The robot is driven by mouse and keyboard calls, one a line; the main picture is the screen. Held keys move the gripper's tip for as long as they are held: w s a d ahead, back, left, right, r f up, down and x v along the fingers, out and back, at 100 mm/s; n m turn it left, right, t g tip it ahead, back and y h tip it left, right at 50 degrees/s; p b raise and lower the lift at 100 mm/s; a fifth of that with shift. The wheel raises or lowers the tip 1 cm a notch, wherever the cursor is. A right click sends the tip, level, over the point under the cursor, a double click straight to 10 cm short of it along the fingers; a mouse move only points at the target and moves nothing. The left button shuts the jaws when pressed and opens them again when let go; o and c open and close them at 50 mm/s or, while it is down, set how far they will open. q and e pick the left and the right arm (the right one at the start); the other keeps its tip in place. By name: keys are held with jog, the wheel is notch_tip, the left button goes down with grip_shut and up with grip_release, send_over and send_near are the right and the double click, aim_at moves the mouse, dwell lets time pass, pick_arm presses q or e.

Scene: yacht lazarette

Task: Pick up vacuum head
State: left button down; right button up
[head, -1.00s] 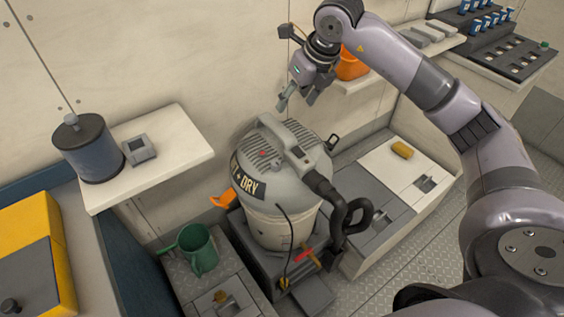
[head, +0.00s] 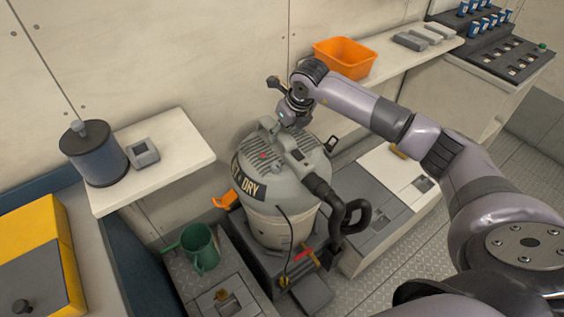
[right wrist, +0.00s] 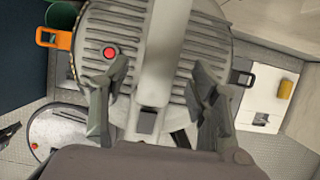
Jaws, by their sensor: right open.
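The vacuum head (head: 254,156) is the grey ribbed top with a red button, seated on the "DRY" labelled canister (head: 268,228). My right gripper (head: 283,128) is low over the head at its raised handle. In the right wrist view, the open fingers of the right gripper (right wrist: 158,72) stand on either side of the handle bar (right wrist: 168,45), which runs between them. I cannot tell whether they touch it. A black hose (head: 322,190) joins the front of the head. My left gripper is not in view.
An orange latch (head: 226,199) and a black latch (head: 331,143) stick out at the vacuum's sides. A green watering can (head: 200,246) stands left of it. An orange bin (head: 343,60) sits on the shelf behind. A white shelf (head: 180,145) is at left.

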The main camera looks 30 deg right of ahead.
aim_at(282, 132)
jog(key=x, duration=0.3)
jog(key=shift+w, duration=0.2)
grip_shut()
dwell(0.5)
jog(key=shift+w+r, duration=0.15)
jog(key=shift+r, duration=0.05)
